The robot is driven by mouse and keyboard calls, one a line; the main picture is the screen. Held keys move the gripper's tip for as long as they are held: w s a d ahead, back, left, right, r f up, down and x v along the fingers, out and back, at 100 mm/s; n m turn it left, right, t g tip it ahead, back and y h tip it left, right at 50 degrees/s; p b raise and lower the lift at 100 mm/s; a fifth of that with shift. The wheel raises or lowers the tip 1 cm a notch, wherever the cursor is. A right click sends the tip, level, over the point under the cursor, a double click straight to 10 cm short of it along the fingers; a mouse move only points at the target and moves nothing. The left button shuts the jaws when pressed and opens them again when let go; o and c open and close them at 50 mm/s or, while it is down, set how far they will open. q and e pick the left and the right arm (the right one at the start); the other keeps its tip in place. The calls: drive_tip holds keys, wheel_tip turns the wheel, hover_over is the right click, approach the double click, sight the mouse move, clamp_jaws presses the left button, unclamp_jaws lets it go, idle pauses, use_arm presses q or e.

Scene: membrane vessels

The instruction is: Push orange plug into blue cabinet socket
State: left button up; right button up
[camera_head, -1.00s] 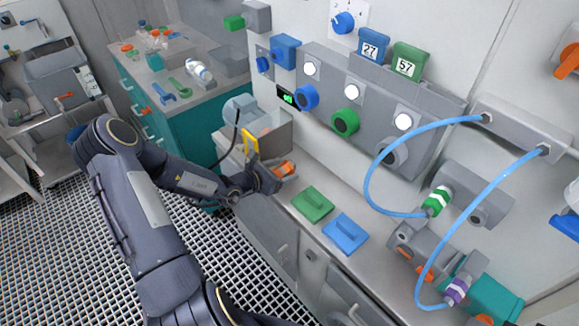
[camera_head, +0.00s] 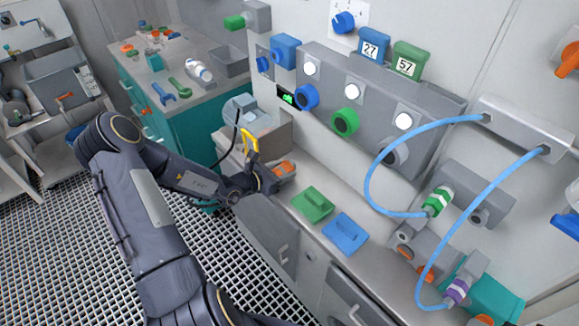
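My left gripper (camera_head: 268,180) is over the left end of the counter, beside an orange plug (camera_head: 284,168). The plug lies at or between the fingertips; whether the fingers grip it I cannot tell. A yellow piece (camera_head: 250,139) stands up by the gripper, with a black cable near it. A blue cabinet box (camera_head: 285,51) is on the wall above, with a round blue part (camera_head: 263,65) beside it. I cannot tell which opening is the socket. My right gripper is not in view.
A green pad (camera_head: 313,204) and a blue pad (camera_head: 346,233) lie on the counter to the right. Blue hoses (camera_head: 372,165) loop over its right part. A grey box (camera_head: 262,135) stands behind my gripper. A teal cabinet (camera_head: 180,128) with tools on top is at the left.

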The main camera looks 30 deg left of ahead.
use_arm(q)
drive_tip(key=c, duration=0.7)
drive_tip(key=shift+s+a+f+p, duration=0.15)
drive_tip(key=shift+s+a, duration=0.2)
drive_tip(key=shift+s, duration=0.65)
drive_tip(key=shift+s+a+f+p, duration=0.1)
drive_tip(key=shift+s+a, duration=0.25)
drive_tip(key=shift+s, duration=0.65)
drive_tip(key=shift+s+a+f+p, duration=0.15)
drive_tip(key=shift+s+a, duration=0.2)
drive_tip(key=shift+s, duration=0.65)
drive_tip(key=shift+c, duration=0.2)
drive_tip(key=shift+r, duration=0.1)
